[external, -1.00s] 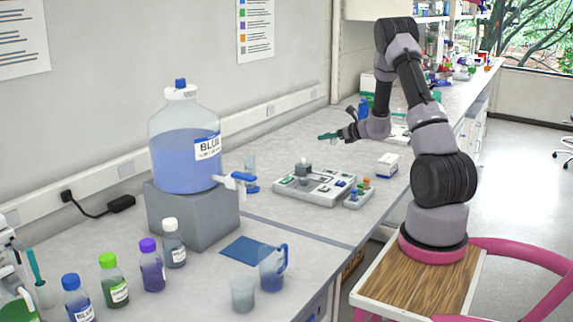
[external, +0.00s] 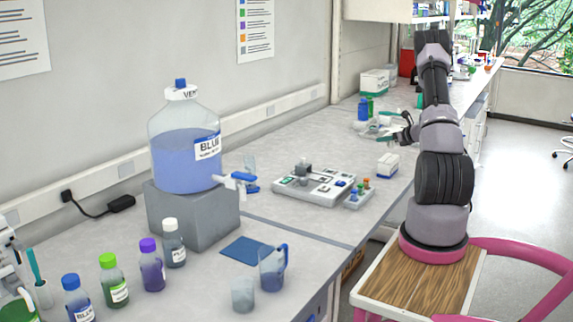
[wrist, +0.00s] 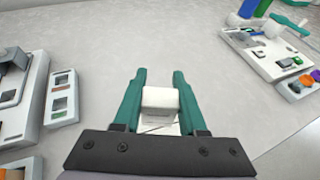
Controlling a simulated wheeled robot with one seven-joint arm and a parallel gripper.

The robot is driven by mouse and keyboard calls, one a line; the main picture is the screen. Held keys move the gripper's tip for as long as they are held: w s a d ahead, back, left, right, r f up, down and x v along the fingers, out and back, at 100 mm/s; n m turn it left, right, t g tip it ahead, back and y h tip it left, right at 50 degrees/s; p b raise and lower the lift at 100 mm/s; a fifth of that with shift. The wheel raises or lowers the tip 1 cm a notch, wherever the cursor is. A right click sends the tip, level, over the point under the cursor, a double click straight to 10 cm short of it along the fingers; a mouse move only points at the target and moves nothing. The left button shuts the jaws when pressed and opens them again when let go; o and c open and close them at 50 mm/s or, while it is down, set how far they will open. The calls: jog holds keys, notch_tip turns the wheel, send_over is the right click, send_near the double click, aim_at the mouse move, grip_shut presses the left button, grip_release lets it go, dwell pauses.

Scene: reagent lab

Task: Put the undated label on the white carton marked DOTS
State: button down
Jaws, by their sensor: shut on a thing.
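My gripper (wrist: 160,100) has two teal fingers with a small white block-like piece (wrist: 160,98) between them. I cannot tell whether it is the undated label, as no writing on it can be read. A white surface with thin dark lines shows just below the piece in the wrist view, partly hidden by the gripper.
A grey tray with modules (external: 304,193) and a small rack with coloured caps (external: 358,199) stand left of the carton. Another tray (wrist: 262,45) lies to the right in the wrist view.

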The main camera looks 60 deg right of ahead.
jog(key=shift+f, duration=2.1)
jog(key=shift+f, duration=0.2)
jog(key=shift+c, duration=2.3)
grip_release()
jog(key=shift+r, duration=0.1)
